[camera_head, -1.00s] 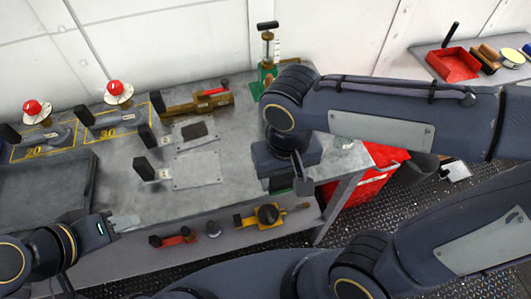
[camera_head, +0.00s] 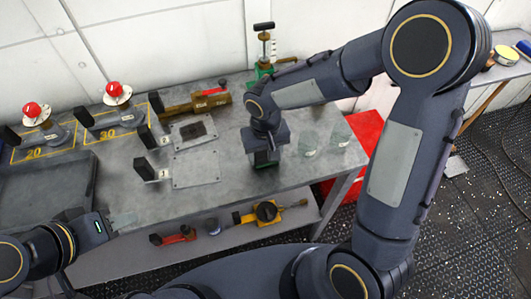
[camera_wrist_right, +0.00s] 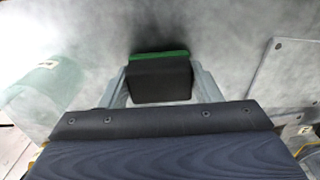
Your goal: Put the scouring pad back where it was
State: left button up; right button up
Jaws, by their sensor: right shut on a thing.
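The scouring pad (camera_wrist_right: 160,82) is a dark block with a green layer along its far edge. In the right wrist view it sits between the two pale fingers of my right gripper (camera_wrist_right: 158,85), which is shut on it. In the head view my right gripper (camera_head: 266,158) points down over the bench, right of the two grey plates; whether the pad touches the bench cannot be told. My left gripper (camera_head: 122,220) is at the bench's front left, away from the pad; its finger gap is unclear.
Plate 1 (camera_head: 197,171) is bare; plate 2 (camera_head: 212,134) bears a dark brown patch (camera_head: 193,130). Clear glass-like pieces (camera_head: 311,144) stand right of my right gripper. A brass tool (camera_head: 197,103) lies behind.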

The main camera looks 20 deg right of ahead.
jog(key=shift+f, duration=0.3)
jog(key=shift+f, duration=0.2)
jog(key=o, duration=1)
jog(key=shift+r, duration=0.15)
